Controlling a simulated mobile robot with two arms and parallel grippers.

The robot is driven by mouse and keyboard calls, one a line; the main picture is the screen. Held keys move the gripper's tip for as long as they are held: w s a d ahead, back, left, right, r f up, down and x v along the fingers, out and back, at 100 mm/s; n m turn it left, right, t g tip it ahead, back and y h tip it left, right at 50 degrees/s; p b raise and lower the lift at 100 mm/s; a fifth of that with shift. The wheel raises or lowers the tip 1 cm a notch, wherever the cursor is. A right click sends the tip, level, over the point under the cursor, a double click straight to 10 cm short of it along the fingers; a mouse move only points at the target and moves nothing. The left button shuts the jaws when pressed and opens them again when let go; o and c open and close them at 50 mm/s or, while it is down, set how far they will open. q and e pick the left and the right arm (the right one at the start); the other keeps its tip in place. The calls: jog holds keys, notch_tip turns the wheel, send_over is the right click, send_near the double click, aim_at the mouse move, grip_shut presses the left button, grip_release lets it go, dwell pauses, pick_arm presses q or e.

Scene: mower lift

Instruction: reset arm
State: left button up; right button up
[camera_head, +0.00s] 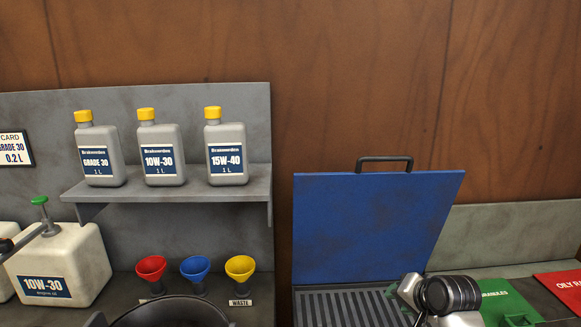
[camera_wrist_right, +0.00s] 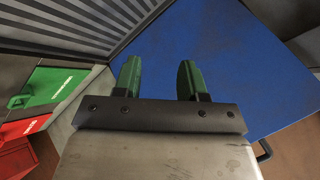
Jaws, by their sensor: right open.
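My right arm comes in at the lower right of the head view, with its grey and black wrist in front of the open blue-lidded box. My right gripper (camera_wrist_right: 158,80) shows clearly in the wrist view. Its two green fingers stand apart with nothing between them. The blue lid (camera_head: 375,225) stands raised behind the wrist in the head view, and it fills much of the wrist view (camera_wrist_right: 225,60). The dark ribbed grate (camera_head: 350,308) of the box lies low beside the wrist. My left gripper is not in view.
Three grey oil bottles (camera_head: 162,155) stand on a wall shelf (camera_head: 190,190). Red, blue and yellow funnels (camera_head: 195,268) stand below. A white jug (camera_head: 65,265) is at left, near a dark round pan (camera_head: 170,312). Green (camera_head: 510,303) and red (camera_head: 565,290) bins are at right.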

jog(key=s+a+f+n+g+h, duration=0.1)
jog(key=s+f+n, duration=0.1)
jog(key=s+f, duration=0.45)
jog(key=s+a+f+n+g+h, duration=0.1)
jog(key=s+a+f+n+g, duration=0.2)
jog(key=s, duration=0.7)
jog(key=s+f+n+g, duration=0.1)
jog(key=s+n, duration=0.1)
jog(key=s, duration=0.8)
jog(key=s+f+n, duration=0.2)
jog(key=s, duration=0.8)
notch_tip(320, 180, down, 30)
jog(key=s+f+g+b, duration=0.1)
jog(key=b, duration=0.3)
jog(key=s+d+f+g+h+b, duration=0.1)
jog(key=s+d+f+b, duration=0.1)
jog(key=s+f, duration=1.4)
jog(key=shift+d+f+n+g, duration=0.15)
jog(key=shift+f+n+g, duration=0.15)
jog(key=shift+f+n, duration=0.1)
